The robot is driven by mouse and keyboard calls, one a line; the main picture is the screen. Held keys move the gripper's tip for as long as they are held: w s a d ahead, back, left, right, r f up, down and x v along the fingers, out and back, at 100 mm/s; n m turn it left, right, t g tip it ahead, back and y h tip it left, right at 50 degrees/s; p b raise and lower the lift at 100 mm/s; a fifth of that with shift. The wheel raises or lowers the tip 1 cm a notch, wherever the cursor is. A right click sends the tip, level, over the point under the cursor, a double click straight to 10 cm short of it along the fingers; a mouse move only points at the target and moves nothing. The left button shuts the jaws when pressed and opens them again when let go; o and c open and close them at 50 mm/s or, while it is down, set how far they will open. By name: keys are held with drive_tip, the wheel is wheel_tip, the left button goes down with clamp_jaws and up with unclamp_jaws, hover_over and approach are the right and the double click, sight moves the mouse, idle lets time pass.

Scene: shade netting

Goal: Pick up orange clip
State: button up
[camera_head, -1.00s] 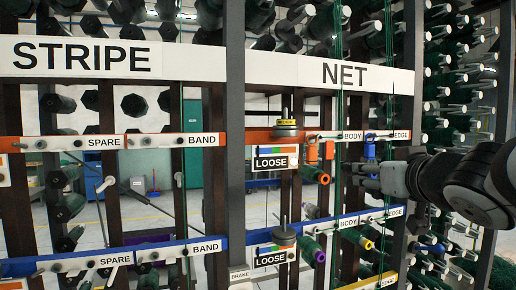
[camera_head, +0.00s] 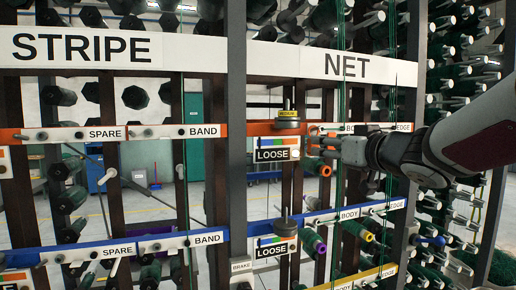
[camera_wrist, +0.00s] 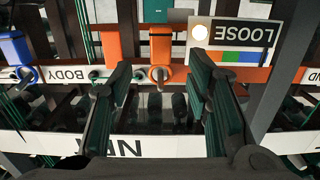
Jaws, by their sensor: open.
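Two orange clips hang side by side on the orange upper rail. In the wrist view, which shows the rack upside down, one orange clip (camera_wrist: 160,47) lies between the lines of my fingers, and the other orange clip (camera_wrist: 105,45) is to its left, beyond the left finger. My gripper (camera_wrist: 160,75) is open and empty, its fingertips just short of the rail. In the head view my gripper (camera_head: 318,146) reaches in from the right and covers most of the clips; a bit of an orange clip (camera_head: 313,131) shows past it.
A blue clip (camera_wrist: 14,48) hangs farther left in the wrist view. The LOOSE sign (camera_wrist: 262,32) is close beside my right finger. Black weights (camera_head: 289,122) sit above that sign in the head view. A dark upright post (camera_head: 236,150) stands to the left.

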drive_tip(key=x, duration=0.5)
drive_tip(key=shift+w+a+b, duration=0.1)
drive_tip(key=shift+w+b, duration=0.05)
drive_tip(key=shift+b, duration=0.15)
drive_tip(key=shift+c, duration=0.6)
clamp_jaws()
drive_tip(key=shift+r, duration=0.15)
drive_tip(key=f+p+v, duration=0.1)
drive_tip(key=p+v, duration=0.2)
drive_tip(key=v, duration=1.5)
drive_tip(key=shift+r, duration=0.35)
